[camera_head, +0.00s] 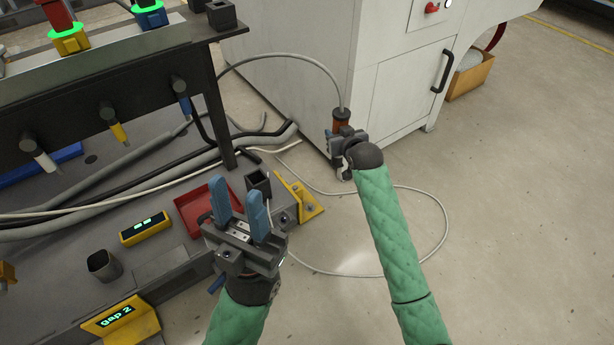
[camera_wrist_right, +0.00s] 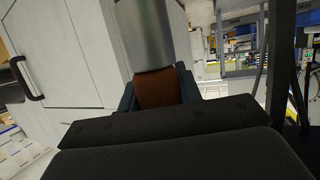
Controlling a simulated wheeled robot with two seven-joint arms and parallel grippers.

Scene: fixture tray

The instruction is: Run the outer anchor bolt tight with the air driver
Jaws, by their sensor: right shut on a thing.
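The air driver (camera_head: 341,119) has an orange-brown grip, with a grey hose running from its top. My right gripper (camera_head: 343,138) is shut on it beside the white cabinet, away from the bracket. In the right wrist view, the driver's brown grip (camera_wrist_right: 157,88) sits between the fingers, below a silver cylinder. A yellow bracket (camera_head: 300,194) stands at the floor-side edge of the grey fixture base. A dark bolt head (camera_head: 309,208) shows on it; I cannot tell if this is the outer anchor bolt. My left gripper (camera_head: 238,201) is open and empty, its blue fingers apart, left of the bracket.
A red tray (camera_head: 190,212) and a dark square holder (camera_head: 258,180) lie close to my left gripper. The white cabinet (camera_head: 300,62) stands behind the driver. A hose loop (camera_head: 440,245) lies on the floor. A yellow "gap 2" bracket (camera_head: 128,328) is at the front left.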

